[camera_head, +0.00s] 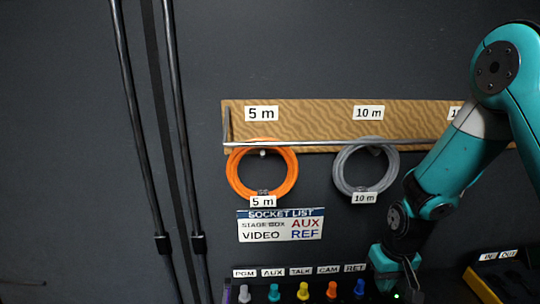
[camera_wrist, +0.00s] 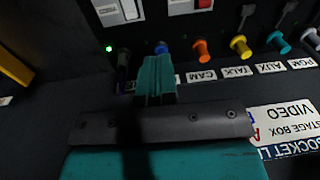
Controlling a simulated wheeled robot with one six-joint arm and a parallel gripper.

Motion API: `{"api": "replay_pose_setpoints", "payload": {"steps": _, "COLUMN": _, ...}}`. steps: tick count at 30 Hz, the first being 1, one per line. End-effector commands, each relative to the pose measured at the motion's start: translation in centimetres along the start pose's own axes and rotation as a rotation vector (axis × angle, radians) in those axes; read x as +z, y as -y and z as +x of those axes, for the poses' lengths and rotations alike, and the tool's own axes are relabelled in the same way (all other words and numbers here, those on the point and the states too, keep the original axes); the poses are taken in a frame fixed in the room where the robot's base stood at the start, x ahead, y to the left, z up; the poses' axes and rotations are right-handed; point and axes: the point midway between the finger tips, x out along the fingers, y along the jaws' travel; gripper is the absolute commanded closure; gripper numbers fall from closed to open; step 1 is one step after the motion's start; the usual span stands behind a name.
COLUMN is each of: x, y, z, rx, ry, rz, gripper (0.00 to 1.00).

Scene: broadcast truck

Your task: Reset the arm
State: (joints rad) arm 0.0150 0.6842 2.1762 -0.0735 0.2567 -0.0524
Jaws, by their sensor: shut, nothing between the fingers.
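My teal arm reaches down from the right in the head view. My gripper (camera_head: 402,282) is at the bottom, just right of the blue connector (camera_head: 359,288) under the RET label. In the wrist view, which is turned upside down, the fingers of my gripper (camera_wrist: 157,72) are shut together and hold nothing. They lie close in front of the connector row and partly cover the blue connector (camera_wrist: 161,47). I cannot tell whether they touch anything.
An orange cable coil (camera_head: 235,170) and a grey coil (camera_head: 340,172) hang from a wooden rail (camera_head: 310,110). A socket list sign (camera_head: 281,225) is below. Orange (camera_wrist: 202,50) and yellow (camera_wrist: 241,47) connectors stick out nearby. A yellow-edged case (camera_head: 480,287) stands lower right. The wall at left has vertical cables.

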Motion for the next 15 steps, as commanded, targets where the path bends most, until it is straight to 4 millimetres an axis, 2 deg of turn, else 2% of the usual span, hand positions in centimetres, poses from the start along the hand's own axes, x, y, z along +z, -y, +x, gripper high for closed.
{"api": "replay_pose_setpoints", "payload": {"steps": 1, "x": 0.2, "y": 1.8, "z": -2.2, "rx": -0.028, "ry": -0.023, "rz": -0.035, "gripper": 1.0}}
{"api": "replay_pose_setpoints", "payload": {"steps": 3, "x": 1.3, "y": 4.5, "z": -5.3, "rx": -0.072, "ry": -0.037, "rz": -0.088, "gripper": 1.0}}
{"api": "replay_pose_setpoints", "payload": {"steps": 5, "x": 2.8, "y": 6.7, "z": -7.8, "rx": -0.11, "ry": -0.045, "rz": -0.138, "gripper": 1.0}}
{"api": "replay_pose_setpoints", "payload": {"steps": 9, "x": 7.4, "y": 11.0, "z": -12.9, "rx": -0.189, "ry": -0.062, "rz": -0.269, "gripper": 1.0}}
{"api": "replay_pose_setpoints", "payload": {"steps": 12, "x": 11.4, "y": 13.2, "z": -15.5, "rx": -0.232, "ry": -0.069, "rz": -0.367, "gripper": 1.0}}
{"api": "replay_pose_setpoints", "payload": {"steps": 15, "x": 14.8, "y": 14.6, "z": -17.2, "rx": -0.262, "ry": -0.074, "rz": -0.451, "gripper": 1.0}}
